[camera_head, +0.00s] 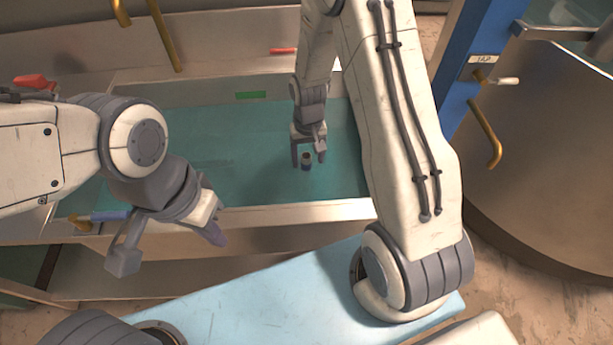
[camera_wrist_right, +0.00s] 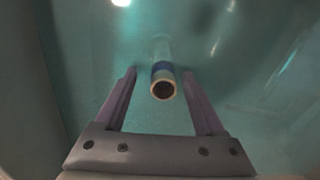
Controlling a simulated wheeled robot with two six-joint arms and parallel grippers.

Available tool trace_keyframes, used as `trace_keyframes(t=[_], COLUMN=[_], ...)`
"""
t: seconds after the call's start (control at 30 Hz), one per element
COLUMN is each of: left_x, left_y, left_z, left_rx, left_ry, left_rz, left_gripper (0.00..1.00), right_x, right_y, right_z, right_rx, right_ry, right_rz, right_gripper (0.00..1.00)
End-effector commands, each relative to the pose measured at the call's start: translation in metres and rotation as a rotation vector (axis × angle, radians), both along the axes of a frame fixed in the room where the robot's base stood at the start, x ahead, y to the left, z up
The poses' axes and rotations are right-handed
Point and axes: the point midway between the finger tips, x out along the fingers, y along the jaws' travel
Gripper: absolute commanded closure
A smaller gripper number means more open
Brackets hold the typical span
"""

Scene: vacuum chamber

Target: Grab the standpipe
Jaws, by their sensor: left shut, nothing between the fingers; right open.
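The standpipe (camera_head: 306,161) is a short, dark upright tube with an open top, standing in the teal water of the steel basin (camera_head: 290,213). In the right wrist view the standpipe (camera_wrist_right: 162,82) shows a pale rim, a dark bore and a blue band. My right gripper (camera_head: 308,158) reaches down over it, open. In the right wrist view the fingers of my right gripper (camera_wrist_right: 159,77) lie on either side of the pipe with a gap at each side. My left gripper (camera_head: 216,235) is shut and empty, outside the basin's front rim at the left.
A blue post (camera_head: 460,75) and a large steel drum (camera_head: 550,160) stand to the right. Brass handles (camera_head: 488,135) stick out nearby. A light blue panel (camera_head: 265,310) lies in front. The water around the pipe looks clear of other objects.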

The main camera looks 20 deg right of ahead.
Motion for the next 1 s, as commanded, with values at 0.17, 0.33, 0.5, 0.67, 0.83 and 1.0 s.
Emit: trace_keyframes(t=[0.17, 0.33, 0.5, 0.67, 0.83, 1.0], left_x=[0.0, 0.0, 0.0, 0.0, 0.0, 0.0], left_y=[0.0, 0.0, 0.0, 0.0, 0.0, 0.0], left_z=[0.001, 0.004, 0.007, 0.008, 0.007, 0.007], left_rx=[0.0, 0.0, 0.0, 0.0, 0.0, 0.0], left_ry=[0.0, 0.0, 0.0, 0.0, 0.0, 0.0], left_rz=[0.0, 0.0, 0.0, 0.0, 0.0, 0.0], left_gripper=[1.0, 1.0, 1.0, 1.0, 1.0, 1.0], right_x=[0.0, 0.002, 0.005, 0.006, 0.006, 0.006], right_y=[0.0, 0.002, 0.003, 0.003, 0.004, 0.003], right_z=[-0.018, -0.033, -0.058, -0.07, -0.071, -0.071], right_rx=[0.0, 0.0, 0.001, 0.0, 0.0, 0.0], right_ry=[0.0, 0.002, 0.004, 0.0, -0.001, -0.001], right_rz=[0.001, 0.001, 0.0, 0.001, 0.001, 0.001], right_gripper=[0.29, 0.29, 0.29, 0.29, 0.29, 0.75])
